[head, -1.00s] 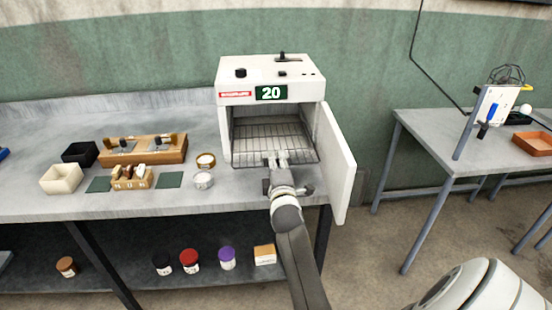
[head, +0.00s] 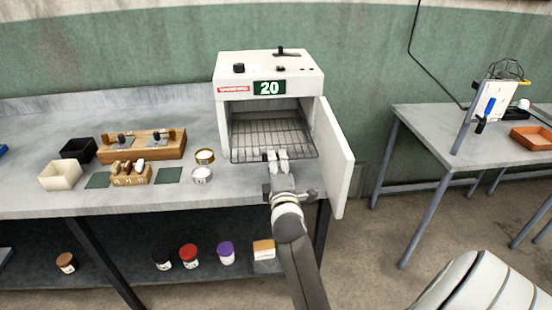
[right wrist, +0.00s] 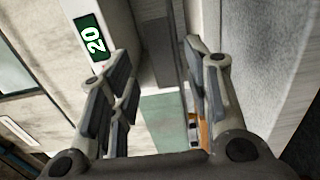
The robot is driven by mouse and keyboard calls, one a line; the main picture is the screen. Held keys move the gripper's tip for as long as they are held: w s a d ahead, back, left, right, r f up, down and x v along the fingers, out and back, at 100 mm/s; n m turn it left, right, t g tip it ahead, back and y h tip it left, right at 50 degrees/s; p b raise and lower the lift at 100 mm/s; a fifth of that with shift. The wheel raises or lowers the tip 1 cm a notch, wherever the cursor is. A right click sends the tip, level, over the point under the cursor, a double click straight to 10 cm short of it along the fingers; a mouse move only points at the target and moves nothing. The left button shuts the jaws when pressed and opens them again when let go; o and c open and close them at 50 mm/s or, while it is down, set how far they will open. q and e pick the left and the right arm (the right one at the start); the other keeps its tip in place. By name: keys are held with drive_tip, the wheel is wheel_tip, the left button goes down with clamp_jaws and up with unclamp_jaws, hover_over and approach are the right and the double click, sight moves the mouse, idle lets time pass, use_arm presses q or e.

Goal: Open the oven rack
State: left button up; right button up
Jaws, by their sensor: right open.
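The white oven (head: 220,107) stands on the bench with its door (head: 335,160) swung open to the right. Its green display reads 20. The wire rack (head: 270,135) lies level in the oven's opening, its front edge around the opening's front. My right gripper (head: 277,155) is at the middle of that front edge; its fingers cover part of it. In the right wrist view its fingers (right wrist: 160,95) are apart. Whether the rack's edge lies between them I cannot tell. My left gripper is not in view.
Left of the oven are small round tins (head: 203,175), a wooden tool block (head: 140,150), and a cream box (head: 60,177). Several jars (head: 188,257) stand on the shelf below. Another table (head: 425,140) stands at right. The open door is close to my right arm.

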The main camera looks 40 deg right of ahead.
drive_tip(key=shift+v, duration=1.6)
